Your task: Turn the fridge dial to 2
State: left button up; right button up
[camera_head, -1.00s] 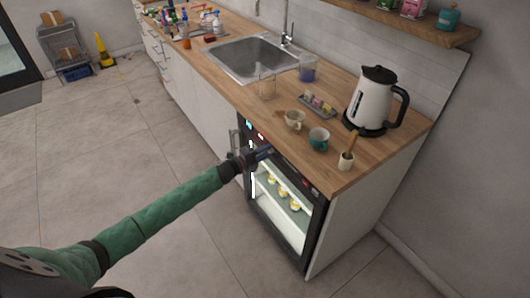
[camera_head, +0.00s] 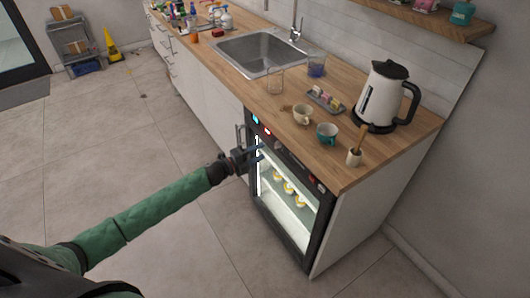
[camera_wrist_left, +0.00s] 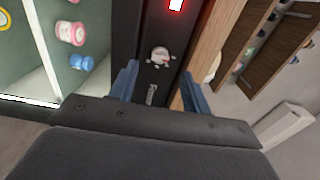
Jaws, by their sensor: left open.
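The small fridge (camera_head: 310,232) stands under the counter, with a lit glass front and a black top panel. Its white round dial (camera_wrist_left: 161,55) with a small red mark shows in the left wrist view on that panel, between and beyond my fingertips. Lettering lies beside the dial, too small to read for a number. My right gripper is not in view.
A wooden counter (camera_head: 228,92) above the fridge holds a kettle (camera_head: 382,97), a beige cup (camera_head: 303,115), a teal cup (camera_head: 326,133) and a sink (camera_head: 262,54).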

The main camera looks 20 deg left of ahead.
pick_arm(q)
jog(key=shift+v, duration=0.8)
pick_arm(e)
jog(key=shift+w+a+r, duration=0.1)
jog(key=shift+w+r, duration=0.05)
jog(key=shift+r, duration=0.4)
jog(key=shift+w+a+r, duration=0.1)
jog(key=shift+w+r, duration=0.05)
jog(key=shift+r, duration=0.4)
pick_arm(q)
jog(key=w+a+f+n+y, duration=0.3)
jog(key=a+f+n+y, duration=0.1)
jog(key=a+n+y, duration=0.7)
jog(key=s+d+f+n+g+y, duration=0.2)
jog(key=s+f+n+g, duration=0.1)
jog(key=s+f+n, duration=0.25)
jog(key=s+d+f+n+g+h, duration=0.1)
jog(key=s+d+f, duration=0.6)
jog(key=s, duration=0.7)
jog(key=s+d+f+n+g+h, duration=0.1)
jog(key=s+d+f+n+g, duration=0.2)
jog(key=s, duration=1)
jog(key=s+d+f+n+g, duration=0.3)
jog(key=s+d+f+g, duration=0.2)
jog(key=s+d+f, duration=0.6)
jog(key=s+f, duration=0.3)
jog(key=shift+s+g+h, duration=0.35)
jog(key=shift+g+h, duration=0.05)
